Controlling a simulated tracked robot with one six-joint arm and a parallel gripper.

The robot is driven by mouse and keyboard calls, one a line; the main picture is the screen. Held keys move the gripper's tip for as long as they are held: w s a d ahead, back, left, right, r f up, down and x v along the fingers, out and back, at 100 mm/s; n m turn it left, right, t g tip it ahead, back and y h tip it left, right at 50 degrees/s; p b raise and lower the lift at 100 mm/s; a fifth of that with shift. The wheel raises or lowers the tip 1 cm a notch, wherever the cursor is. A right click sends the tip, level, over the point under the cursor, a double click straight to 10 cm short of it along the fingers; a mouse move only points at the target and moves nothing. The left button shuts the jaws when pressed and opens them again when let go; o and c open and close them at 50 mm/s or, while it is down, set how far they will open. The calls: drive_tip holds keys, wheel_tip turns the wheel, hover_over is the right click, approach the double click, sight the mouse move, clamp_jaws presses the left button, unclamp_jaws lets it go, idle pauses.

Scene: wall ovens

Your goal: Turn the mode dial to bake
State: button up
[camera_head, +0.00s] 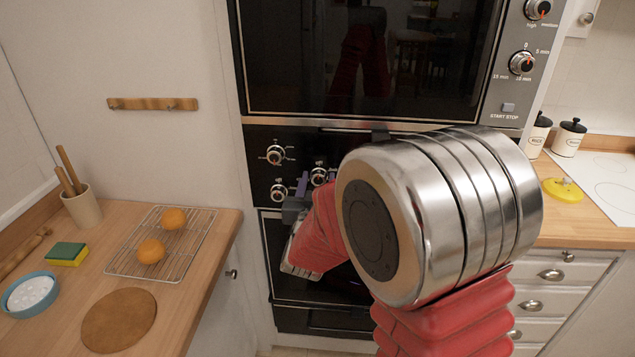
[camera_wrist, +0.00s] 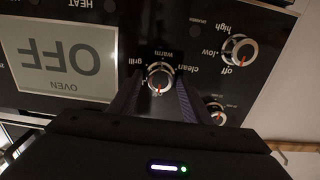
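The mode dial (camera_wrist: 160,76) is a round silver knob on the black oven panel, with "warm", "clean" and "grill" around it, upside down in the wrist view. Its red mark points down in that view, away from "warm". I cannot read a "bake" label. In the head view the dial (camera_head: 319,176) is the right one of the cluster. My gripper (camera_wrist: 160,84) is open, with one dark finger on each side of the dial. I cannot tell whether the fingers touch it. In the head view my gripper (camera_head: 302,188) is partly hidden by my arm.
Another dial (camera_wrist: 238,50) marked "high", "low" and "off" and a smaller dial (camera_wrist: 215,112) sit close to the right finger. A display (camera_wrist: 62,62) reads "OFF". A counter (camera_head: 205,280) with oranges on a wire rack (camera_head: 188,251) stands left of the ovens.

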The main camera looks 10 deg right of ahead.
drive_tip(key=c, duration=0.7)
drive_tip(key=shift+m, duration=0.3)
drive_tip(key=m, duration=0.5)
drive_tip(key=shift+d, duration=0.1)
drive_tip(key=m, duration=0.6)
drive_tip(key=shift+s+d+f, duration=0.1)
drive_tip(key=shift+d+f, duration=0.05)
idle(0.3)
drive_tip(key=o, duration=1)
